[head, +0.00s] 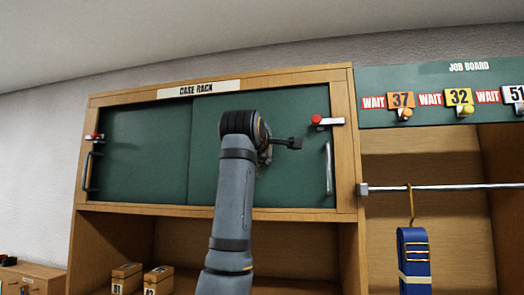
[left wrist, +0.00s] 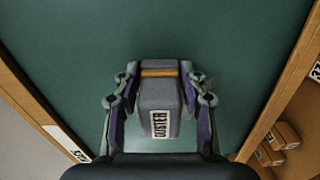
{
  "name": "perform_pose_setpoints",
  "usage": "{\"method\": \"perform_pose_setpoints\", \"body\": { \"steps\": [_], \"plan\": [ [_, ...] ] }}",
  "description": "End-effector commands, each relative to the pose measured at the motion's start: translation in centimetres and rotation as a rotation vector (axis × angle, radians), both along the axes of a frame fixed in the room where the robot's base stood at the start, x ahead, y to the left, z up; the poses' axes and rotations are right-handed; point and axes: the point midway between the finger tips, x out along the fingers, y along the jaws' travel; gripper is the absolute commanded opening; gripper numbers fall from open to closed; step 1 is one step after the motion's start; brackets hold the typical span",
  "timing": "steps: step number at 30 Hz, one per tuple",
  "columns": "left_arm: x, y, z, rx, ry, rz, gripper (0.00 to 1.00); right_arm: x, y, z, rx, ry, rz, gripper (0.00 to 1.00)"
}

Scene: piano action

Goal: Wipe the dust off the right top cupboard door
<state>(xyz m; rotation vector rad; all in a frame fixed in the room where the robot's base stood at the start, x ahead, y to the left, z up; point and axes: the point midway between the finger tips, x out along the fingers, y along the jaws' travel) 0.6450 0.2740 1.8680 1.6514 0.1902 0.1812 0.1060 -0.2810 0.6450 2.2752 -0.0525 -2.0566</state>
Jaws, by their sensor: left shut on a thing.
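The right top cupboard door (head: 300,190) is a dark green panel with a metal handle (head: 328,167) at its right side. It also fills most of the left wrist view (left wrist: 240,40). My left gripper (head: 268,150) is in front of this door, largely hidden behind my own wrist in the head view. In the left wrist view my left gripper (left wrist: 166,82) is shut on a grey duster (left wrist: 158,98) with a label and a tan band. I cannot tell whether the duster touches the door. A faint greyish smudge shows beside the right fingertip. My right gripper is not in view.
A red-knobbed catch (head: 318,120) sits at the door's upper right. The left door (head: 145,150) is shut beside it. A metal rail (head: 450,187) with a hanging blue strap bundle (head: 413,262) juts out at the right. Small numbered boxes (head: 126,278) stand below.

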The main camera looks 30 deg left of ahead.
Motion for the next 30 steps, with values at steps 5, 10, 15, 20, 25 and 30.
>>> {"method": "perform_pose_setpoints", "body": {
  "steps": [5,10,15,20,25,30],
  "plan": [
    [0.4,-1.8,0.0,0.001,0.000,-0.004,0.17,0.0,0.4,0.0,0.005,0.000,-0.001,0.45],
    [0.8,-3.3,0.0,0.001,0.000,-0.003,0.17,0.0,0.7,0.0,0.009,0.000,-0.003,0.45],
    [0.9,-3.4,0.1,0.000,-0.001,-0.002,0.17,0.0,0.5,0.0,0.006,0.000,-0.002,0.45],
    [0.8,-3.4,1.1,0.000,-0.001,-0.001,0.17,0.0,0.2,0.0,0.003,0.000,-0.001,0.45],
    [0.8,-3.4,1.8,0.001,0.000,-0.001,0.17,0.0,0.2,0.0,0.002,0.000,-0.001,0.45],
    [0.7,-2.9,1.7,0.000,0.000,0.001,0.17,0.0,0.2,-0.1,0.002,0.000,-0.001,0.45]
  ]
}}
